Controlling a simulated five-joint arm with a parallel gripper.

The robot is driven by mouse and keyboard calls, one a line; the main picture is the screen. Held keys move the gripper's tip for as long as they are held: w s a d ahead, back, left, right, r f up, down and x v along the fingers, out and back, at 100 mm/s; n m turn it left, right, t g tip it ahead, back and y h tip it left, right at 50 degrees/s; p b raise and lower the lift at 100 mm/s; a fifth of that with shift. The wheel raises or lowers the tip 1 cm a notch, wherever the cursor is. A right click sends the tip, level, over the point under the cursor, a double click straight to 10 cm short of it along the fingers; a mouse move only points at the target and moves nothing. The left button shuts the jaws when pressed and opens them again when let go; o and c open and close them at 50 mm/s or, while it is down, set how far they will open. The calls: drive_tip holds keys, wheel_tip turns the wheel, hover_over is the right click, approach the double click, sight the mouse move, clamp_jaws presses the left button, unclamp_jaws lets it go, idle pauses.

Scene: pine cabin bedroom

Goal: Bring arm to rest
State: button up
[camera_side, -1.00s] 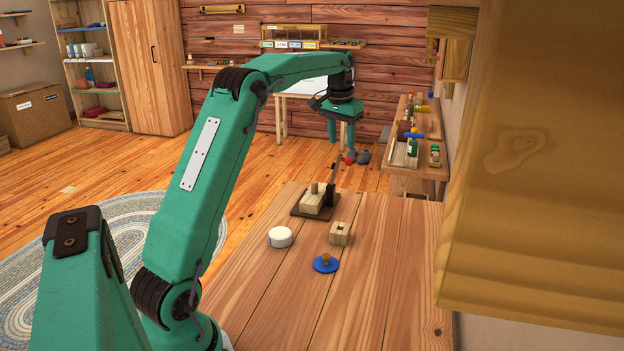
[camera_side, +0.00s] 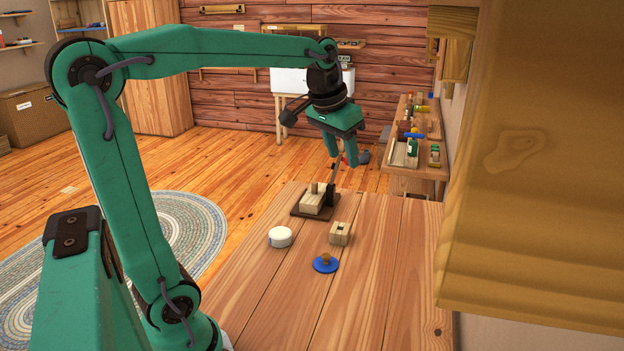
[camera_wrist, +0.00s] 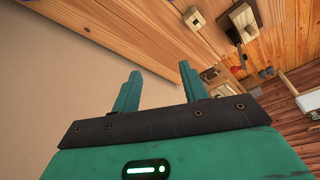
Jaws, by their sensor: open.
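My gripper (camera_side: 342,154) is open and empty, raised in the air above the far end of the wooden table (camera_side: 376,270), with its teal fingers pointing down. In the side view it shows in front of and above a dark base (camera_side: 300,213) that carries a pale wooden block with a peg (camera_side: 313,200) and a dark upright post. In the wrist view my two fingers (camera_wrist: 160,88) stand apart with nothing between them. My arm reaches from the left across the upper picture, its elbow high at the upper left.
On the table are a white round container (camera_side: 280,237), a small wooden block with a hole (camera_side: 340,233) and a blue disc with a wooden knob (camera_side: 325,264). A side shelf (camera_side: 425,172) with small items stands at the right. A large wooden cabinet (camera_side: 540,150) fills the right foreground.

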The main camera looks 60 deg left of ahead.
drive_tip(key=s+d+f+m+t, duration=0.1)
drive_tip(key=s+d+f, duration=0.2)
drive_tip(key=s, duration=0.4)
drive_tip(key=s+d+f+m, duration=0.1)
drive_tip(key=s+d+f, duration=0.3)
drive_tip(key=s, duration=0.3)
drive_tip(key=shift+s+d+f+t+h, duration=0.3)
drive_tip(key=shift+d+t+h, duration=0.1)
drive_tip(key=shift+d, duration=0.45)
